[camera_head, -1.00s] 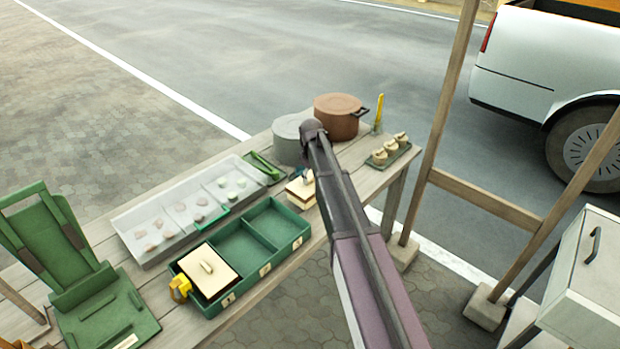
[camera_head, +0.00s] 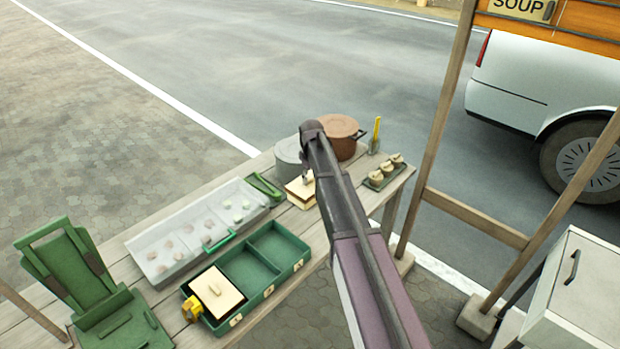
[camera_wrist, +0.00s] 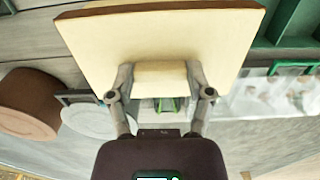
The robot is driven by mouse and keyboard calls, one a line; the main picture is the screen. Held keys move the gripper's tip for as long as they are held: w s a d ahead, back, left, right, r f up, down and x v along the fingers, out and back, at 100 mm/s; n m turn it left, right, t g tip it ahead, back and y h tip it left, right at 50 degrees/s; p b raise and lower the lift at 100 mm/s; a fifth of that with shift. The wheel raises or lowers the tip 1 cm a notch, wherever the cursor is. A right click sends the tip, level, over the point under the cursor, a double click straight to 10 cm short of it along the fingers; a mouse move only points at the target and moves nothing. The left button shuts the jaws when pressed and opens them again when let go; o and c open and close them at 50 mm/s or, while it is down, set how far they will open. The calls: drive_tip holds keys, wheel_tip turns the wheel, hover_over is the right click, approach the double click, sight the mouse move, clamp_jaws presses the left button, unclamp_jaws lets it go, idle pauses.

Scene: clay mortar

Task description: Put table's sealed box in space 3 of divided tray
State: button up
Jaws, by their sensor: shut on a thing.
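The sealed box, cream with a brown edge and a raised handle, is under my arm at the table's right part in the head view (camera_head: 297,194); it fills the top middle of the wrist view (camera_wrist: 160,35). My gripper (camera_wrist: 160,80) is shut on its handle, one finger on each side. My arm hides part of the box in the head view, and I cannot tell how far it is above the table. The green divided tray (camera_head: 262,294) stands left of the box. Its left space holds another cream lidded box (camera_head: 216,291); the middle and right spaces look empty.
A clear bin with food pieces (camera_head: 160,262) stands behind the tray. A grey pot (camera_head: 287,152) and a brown pot (camera_head: 346,150) stand beyond the box. A small tray of jars (camera_head: 376,182) is to the right. A green stand (camera_head: 75,265) is far left.

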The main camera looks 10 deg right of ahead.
wheel_tip(320, 180, up, 13)
drive_tip(key=p, duration=1.1)
drive_tip(key=shift+p, duration=0.4)
drive_tip(key=shift+f, duration=0.1)
drive_tip(key=shift+f, duration=0.1)
wheel_tip(320, 180, down, 9)
drive_tip(key=b, duration=0.8)
drive_tip(key=shift+r+b, duration=0.2)
drive_tip(key=shift+b, duration=0.2)
drive_tip(key=shift+s, duration=0.1)
